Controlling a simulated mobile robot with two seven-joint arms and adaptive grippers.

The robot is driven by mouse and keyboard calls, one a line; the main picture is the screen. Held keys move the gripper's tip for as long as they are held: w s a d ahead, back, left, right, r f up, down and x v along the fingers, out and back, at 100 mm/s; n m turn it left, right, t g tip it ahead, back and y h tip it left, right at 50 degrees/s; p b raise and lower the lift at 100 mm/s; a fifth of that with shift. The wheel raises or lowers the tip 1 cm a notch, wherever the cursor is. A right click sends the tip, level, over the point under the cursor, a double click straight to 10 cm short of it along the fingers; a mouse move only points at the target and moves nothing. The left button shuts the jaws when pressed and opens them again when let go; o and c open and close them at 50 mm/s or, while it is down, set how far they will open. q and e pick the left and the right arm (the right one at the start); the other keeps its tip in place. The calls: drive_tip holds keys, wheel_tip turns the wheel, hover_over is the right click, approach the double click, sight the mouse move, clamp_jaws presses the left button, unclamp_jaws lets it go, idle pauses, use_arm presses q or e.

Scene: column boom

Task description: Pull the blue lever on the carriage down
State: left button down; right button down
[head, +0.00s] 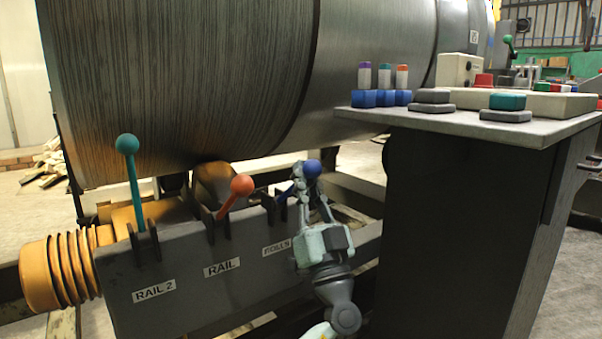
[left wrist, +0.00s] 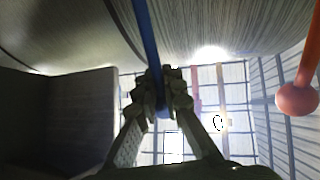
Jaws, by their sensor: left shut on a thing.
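The blue lever (head: 313,168) stands at the right end of the dark carriage (head: 205,275), by the ROLLS label, its ball knob at the top. It also shows in the left wrist view (left wrist: 149,38) as a blue rod running down between the fingers. My left gripper (head: 308,180) is at this lever, its fingers closed around it near the knob. In the left wrist view the fingertips (left wrist: 168,88) meet on the blue rod and hide part of it. My right gripper is in neither view.
A red lever (head: 242,186) by RAIL and a green lever (head: 127,146) by RAIL 2 stand left on the carriage. A large cylinder (head: 190,80) hangs above. A control desk (head: 470,125) with buttons and switches stands close on the right.

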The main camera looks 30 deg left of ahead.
use_arm(q)
drive_tip(key=shift+s+d+f+t, duration=0.1)
drive_tip(key=shift+d+f+t, duration=0.1)
drive_tip(key=shift+t, duration=0.1)
drive_tip(key=c, duration=1.6)
unclamp_jaws()
drive_tip(key=v, duration=1.2)
drive_tip(key=shift+m, duration=0.3)
